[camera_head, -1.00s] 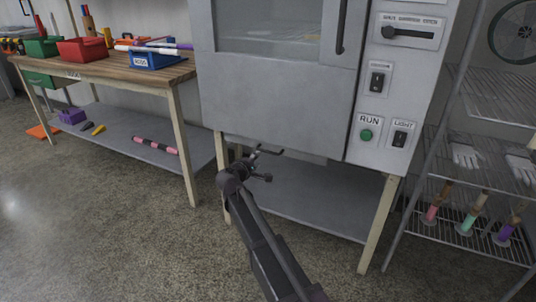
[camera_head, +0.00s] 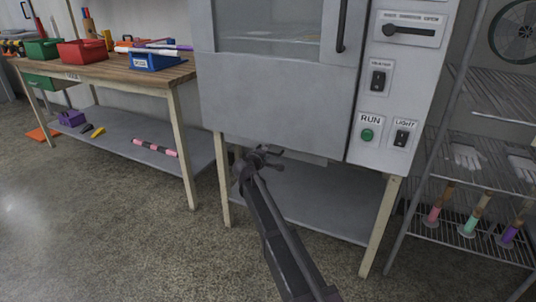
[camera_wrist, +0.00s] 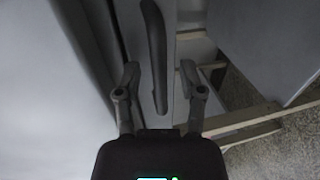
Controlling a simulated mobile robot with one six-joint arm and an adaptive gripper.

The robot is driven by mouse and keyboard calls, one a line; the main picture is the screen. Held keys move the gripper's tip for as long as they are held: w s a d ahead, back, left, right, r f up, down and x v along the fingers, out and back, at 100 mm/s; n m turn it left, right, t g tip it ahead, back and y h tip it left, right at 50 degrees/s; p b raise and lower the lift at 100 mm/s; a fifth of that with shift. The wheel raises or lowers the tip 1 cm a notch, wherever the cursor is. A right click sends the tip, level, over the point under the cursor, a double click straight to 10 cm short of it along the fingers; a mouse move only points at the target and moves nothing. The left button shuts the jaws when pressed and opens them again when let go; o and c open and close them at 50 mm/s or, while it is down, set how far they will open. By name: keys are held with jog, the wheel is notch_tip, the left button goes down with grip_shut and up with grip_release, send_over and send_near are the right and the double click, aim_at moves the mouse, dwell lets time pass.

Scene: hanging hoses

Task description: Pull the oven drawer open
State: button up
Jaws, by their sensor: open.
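The grey oven (camera_head: 280,95) stands on pale legs. Its shallow drawer (camera_head: 300,155) shows as a narrow strip under the oven body and looks shut. In the wrist view, the dark bar handle (camera_wrist: 155,55) runs lengthwise on the narrow grey drawer front (camera_wrist: 185,75). My gripper (camera_head: 262,153) is at the drawer front, below the oven's lower edge. In the wrist view, my gripper (camera_wrist: 158,70) is open, one finger on each side of the handle, with gaps on both sides. In the head view, my gripper hides the handle.
A grey shelf (camera_head: 300,205) lies under the oven between its legs (camera_head: 380,225). A wooden workbench (camera_head: 110,68) with bins stands left. A wire rack (camera_head: 470,235) with coloured cylinders and gloves stands right. The floor (camera_head: 130,240) in front is clear.

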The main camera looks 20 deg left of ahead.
grip_shut()
jog(key=shift+d, duration=0.1)
